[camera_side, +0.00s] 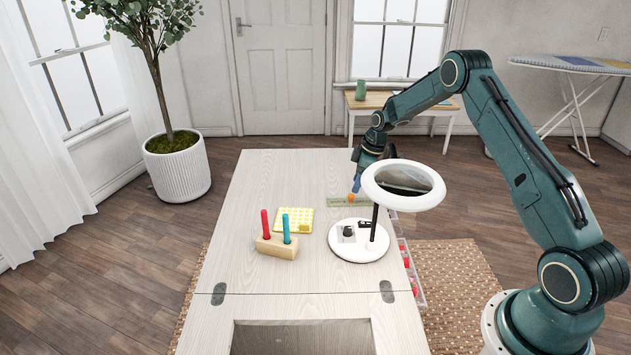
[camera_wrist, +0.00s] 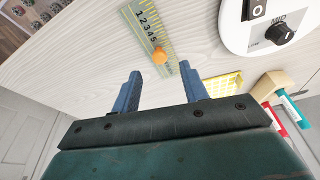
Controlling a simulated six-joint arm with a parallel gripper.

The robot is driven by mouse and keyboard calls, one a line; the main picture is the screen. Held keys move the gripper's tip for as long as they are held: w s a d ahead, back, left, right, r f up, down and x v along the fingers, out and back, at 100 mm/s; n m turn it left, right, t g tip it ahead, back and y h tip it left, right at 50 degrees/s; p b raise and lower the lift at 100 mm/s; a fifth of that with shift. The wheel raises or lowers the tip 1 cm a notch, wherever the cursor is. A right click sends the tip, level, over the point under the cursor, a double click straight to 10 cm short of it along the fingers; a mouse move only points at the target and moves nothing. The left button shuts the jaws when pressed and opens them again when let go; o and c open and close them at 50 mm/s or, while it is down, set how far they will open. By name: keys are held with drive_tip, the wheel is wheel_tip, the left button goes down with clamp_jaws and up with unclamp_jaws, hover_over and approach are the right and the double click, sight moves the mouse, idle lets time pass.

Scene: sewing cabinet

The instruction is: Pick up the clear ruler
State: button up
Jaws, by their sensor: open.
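The clear ruler (camera_wrist: 147,28) lies flat on the cabinet top, with a yellowish-green tint, black numbers and an orange knob (camera_wrist: 159,55) on it. In the side view the ruler (camera_side: 340,202) lies behind the lamp base, its right part hidden by the lamp and my gripper. My gripper (camera_wrist: 160,83) is open and empty, its two blue fingers apart, with the ruler's knobbed end in view beyond the gap between them. In the side view my gripper (camera_side: 356,184) is just above the ruler near the orange knob. I cannot tell the exact height between them.
A white magnifier lamp (camera_side: 345,250) with dials stands close to the ruler. A yellow gridded block (camera_side: 293,220) and a wooden holder (camera_side: 277,247) with red and teal handles stand to the left. The cabinet top (camera_side: 265,185) behind them is clear. The front has a recess.

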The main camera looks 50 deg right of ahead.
sight(351, 195)
drive_tip(key=shift+x, duration=2.4)
clamp_jaws()
